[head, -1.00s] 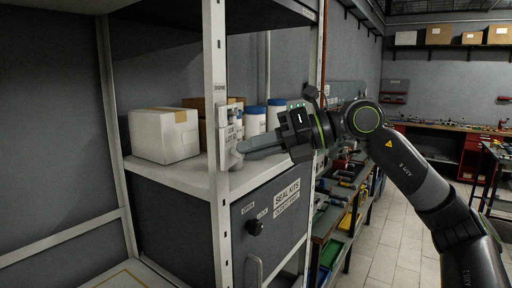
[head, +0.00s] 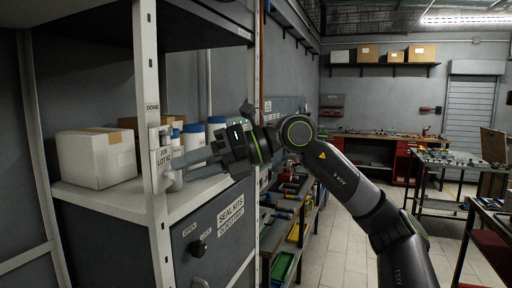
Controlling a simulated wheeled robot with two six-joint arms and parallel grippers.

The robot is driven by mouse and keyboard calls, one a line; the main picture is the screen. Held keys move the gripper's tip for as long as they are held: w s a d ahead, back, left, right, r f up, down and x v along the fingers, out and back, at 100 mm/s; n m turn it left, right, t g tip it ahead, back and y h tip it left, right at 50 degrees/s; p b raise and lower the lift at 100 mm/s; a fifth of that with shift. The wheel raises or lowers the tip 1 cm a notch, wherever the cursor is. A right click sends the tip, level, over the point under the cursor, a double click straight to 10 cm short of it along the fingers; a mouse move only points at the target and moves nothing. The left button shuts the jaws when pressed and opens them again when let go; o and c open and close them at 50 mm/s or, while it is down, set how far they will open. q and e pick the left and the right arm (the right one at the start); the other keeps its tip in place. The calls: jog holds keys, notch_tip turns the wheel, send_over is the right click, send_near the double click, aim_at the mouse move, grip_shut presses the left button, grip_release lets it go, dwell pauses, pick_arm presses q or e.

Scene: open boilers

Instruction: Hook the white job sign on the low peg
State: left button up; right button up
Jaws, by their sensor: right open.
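I cannot tell whether a finger touches the sign. My left gripper is not in view.
A white carton (head: 96,158) and several blue-lidded white tubs (head: 194,137) stand on the shelf behind the post. Below is a grey "SEAL KITS" cabinet door (head: 214,235) with a knob. A rack of coloured bins is to its right, then open tiled floor (head: 335,235).

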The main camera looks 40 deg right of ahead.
jog(key=b+v, duration=0.8)
jog(key=v, duration=0.9)
jog(key=shift+b, duration=0.3)
jog(key=shift+r, duration=0.1)
